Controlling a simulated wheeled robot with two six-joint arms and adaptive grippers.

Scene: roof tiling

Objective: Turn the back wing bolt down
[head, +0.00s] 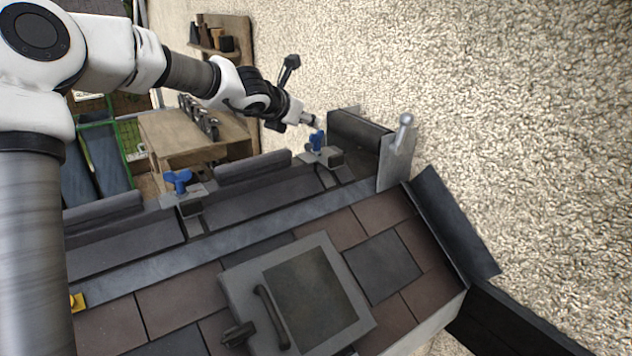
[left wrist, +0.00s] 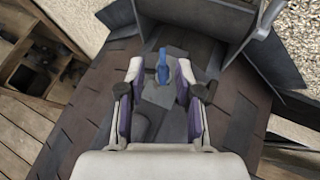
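A blue wing bolt (head: 318,140) stands on a grey clamp near the far end of the roof ridge. A second blue wing bolt (head: 177,180) stands on another clamp nearer to me on the ridge. My left gripper (head: 311,123) is just above the far bolt. In the left wrist view, my left gripper (left wrist: 159,75) is open, with two parted fingers. The far blue bolt (left wrist: 163,66) appears between the fingertips, upright. I cannot tell whether the fingers touch it. My right gripper is not in view.
A hatch with a handle (head: 297,297) sits on the brown tiled slope. A grey upright end plate (head: 397,155) with a rounded knob stands right of the far bolt. A wooden bench (head: 185,140) and a green crate (head: 100,155) are behind the ridge.

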